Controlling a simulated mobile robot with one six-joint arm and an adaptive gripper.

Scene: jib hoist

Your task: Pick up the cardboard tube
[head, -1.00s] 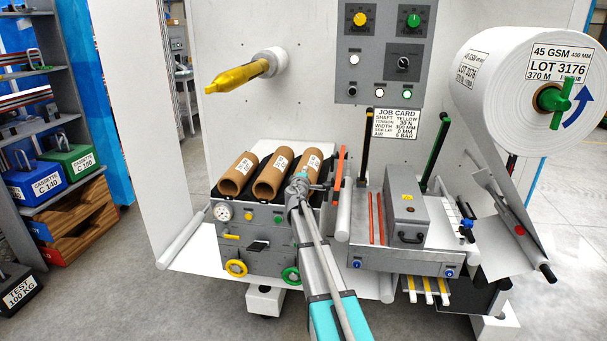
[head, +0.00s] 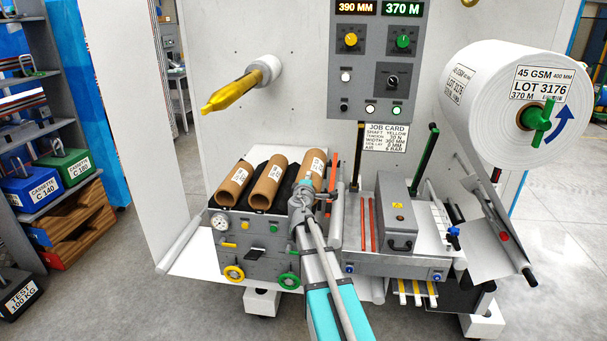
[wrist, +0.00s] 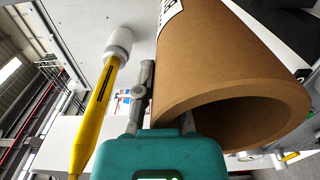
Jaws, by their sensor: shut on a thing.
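Three brown cardboard tubes with white labels are at the top of the grey machine unit in the head view: a left tube (head: 235,184), a middle tube (head: 269,181) and a right tube (head: 314,162). My gripper (head: 304,187) is at the near end of the right tube. In the wrist view the tube (wrist: 225,65) is large and its open end faces me. My gripper (wrist: 168,112) is shut on its wall, one finger outside and the other at the hollow end, partly hidden. I cannot tell whether the tube is clear of its black cradle.
A yellow shaft (head: 235,91) sticks out from the white panel, above and left of the tubes; it also shows in the wrist view (wrist: 97,115). An orange upright (head: 338,180) stands just right of the held tube. A grey box (head: 398,212) and a large white roll (head: 500,100) are further right.

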